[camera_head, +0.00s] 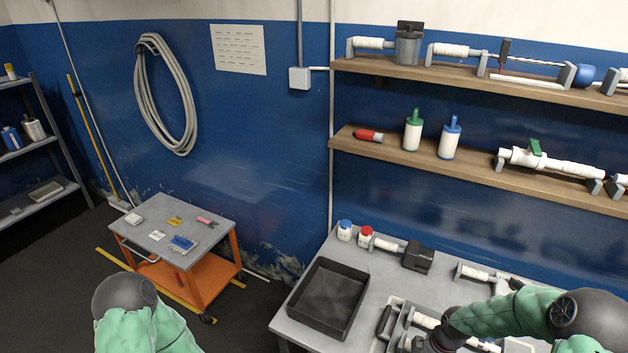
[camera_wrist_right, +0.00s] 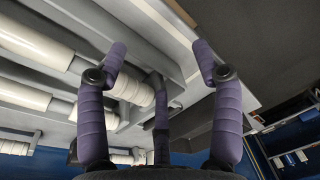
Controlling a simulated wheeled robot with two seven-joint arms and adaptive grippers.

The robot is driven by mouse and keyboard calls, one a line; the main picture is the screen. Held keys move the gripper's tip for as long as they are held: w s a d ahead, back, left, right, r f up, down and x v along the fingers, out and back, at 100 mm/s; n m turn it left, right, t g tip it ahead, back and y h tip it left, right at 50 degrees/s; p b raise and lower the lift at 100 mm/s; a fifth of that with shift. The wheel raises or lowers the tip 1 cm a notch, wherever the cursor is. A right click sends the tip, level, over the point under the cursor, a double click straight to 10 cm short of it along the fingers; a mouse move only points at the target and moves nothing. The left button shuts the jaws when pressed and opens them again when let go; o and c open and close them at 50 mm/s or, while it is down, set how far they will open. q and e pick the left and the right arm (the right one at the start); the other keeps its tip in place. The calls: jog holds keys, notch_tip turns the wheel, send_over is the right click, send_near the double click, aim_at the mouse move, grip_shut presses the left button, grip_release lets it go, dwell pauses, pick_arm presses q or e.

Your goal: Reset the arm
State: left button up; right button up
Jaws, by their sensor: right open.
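My right arm (camera_head: 500,312), in a green sleeve, reaches in from the right over the workbench (camera_head: 380,278) in the head view. Its dark wrist end is low at the bottom edge, and the fingers are hard to make out there. In the wrist view my right gripper (camera_wrist_right: 160,58) has its two purple-padded fingers spread apart, with nothing held. A white wrapped cylinder (camera_wrist_right: 130,90) on a grey fixture lies beyond the fingers, close to the left one. My left arm (camera_head: 140,318) shows at the bottom left; its gripper is out of frame.
A black tray (camera_head: 329,300) stands on the bench, left of my right arm. Red-capped (camera_head: 365,236) and blue-capped (camera_head: 344,230) jars stand behind it. Two shelves (camera_head: 470,172) with tools and bottles hang above. An orange cart (camera_head: 200,275) stands at left. The tray looks empty.

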jog(key=s+a+f+m+y, duration=0.1)
jog(key=s+a+f+m, duration=0.55)
jog(key=a, duration=0.35)
jog(key=s+a+f+m+y, duration=0.1)
jog(key=s+a+f+m, duration=0.5)
jog(key=s+a, duration=0.3)
notch_tip(320, 180, down, 6)
jog(key=w+a+n+b, duration=0.1)
jog(key=w+a+b, duration=0.1)
jog(key=b, duration=0.6)
jog(key=shift+w+a+f, duration=0.2)
jog(key=shift+w, duration=0.2)
